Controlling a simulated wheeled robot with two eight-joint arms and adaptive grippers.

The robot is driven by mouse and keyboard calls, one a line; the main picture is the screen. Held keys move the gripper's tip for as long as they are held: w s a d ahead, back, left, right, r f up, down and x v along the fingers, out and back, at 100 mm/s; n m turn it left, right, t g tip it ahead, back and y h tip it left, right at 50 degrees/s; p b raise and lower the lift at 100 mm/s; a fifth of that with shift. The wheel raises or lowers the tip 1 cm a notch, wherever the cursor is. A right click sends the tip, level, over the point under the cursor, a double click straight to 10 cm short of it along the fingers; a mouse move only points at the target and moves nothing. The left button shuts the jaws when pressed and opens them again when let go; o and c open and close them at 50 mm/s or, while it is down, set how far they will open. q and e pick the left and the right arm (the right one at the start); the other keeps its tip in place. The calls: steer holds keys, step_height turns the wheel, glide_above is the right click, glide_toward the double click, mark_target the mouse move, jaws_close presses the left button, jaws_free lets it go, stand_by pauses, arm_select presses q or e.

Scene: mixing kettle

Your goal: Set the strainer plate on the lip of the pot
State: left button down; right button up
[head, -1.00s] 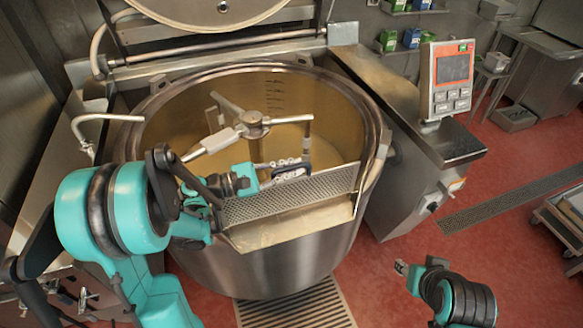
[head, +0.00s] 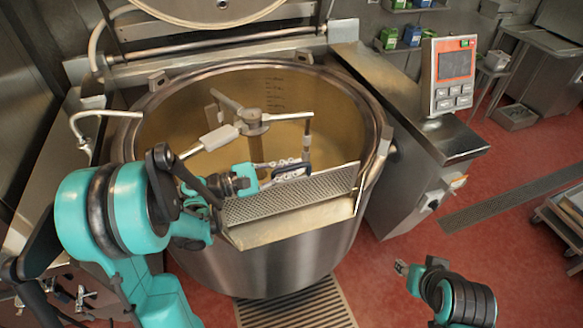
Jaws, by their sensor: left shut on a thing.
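The pot is a large round steel kettle (head: 290,262) in the middle of the head view, with its lip open at the top. The strainer plate (head: 300,198), a perforated metal sheet, stands at the pot's front lip, above the pale pouring spout (head: 290,228). Whether it rests on the lip or hovers just over it, I cannot tell. My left gripper (head: 285,172) is shut on the strainer plate's dark handle at its upper edge. My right gripper (head: 402,268) is at the lower right, away from the pot, and its fingers are too small to read.
A mixing arm (head: 252,122) stands inside the pot behind the plate. The raised lid (head: 215,10) is at the back. A control panel (head: 454,75) stands on the steel housing at the right. Red floor lies open at the right, with a floor grate (head: 295,305) below the pot.

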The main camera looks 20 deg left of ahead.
arm_select(q)
steer(key=shift+f+b, duration=0.3)
steer(key=shift+f, duration=0.05)
stand_by(0.3)
steer(key=shift+f+b, duration=0.2)
steer(key=shift+b, duration=0.1)
stand_by(0.3)
steer(key=c, duration=0.7)
jaws_free()
steer(key=shift+s+a, duration=0.15)
steer(key=shift+a, duration=0.05)
steer(key=shift+s+a, duration=0.2)
steer(key=shift+a, duration=0.1)
steer(key=shift+b+v, duration=0.55)
steer(key=shift+v, duration=2.45)
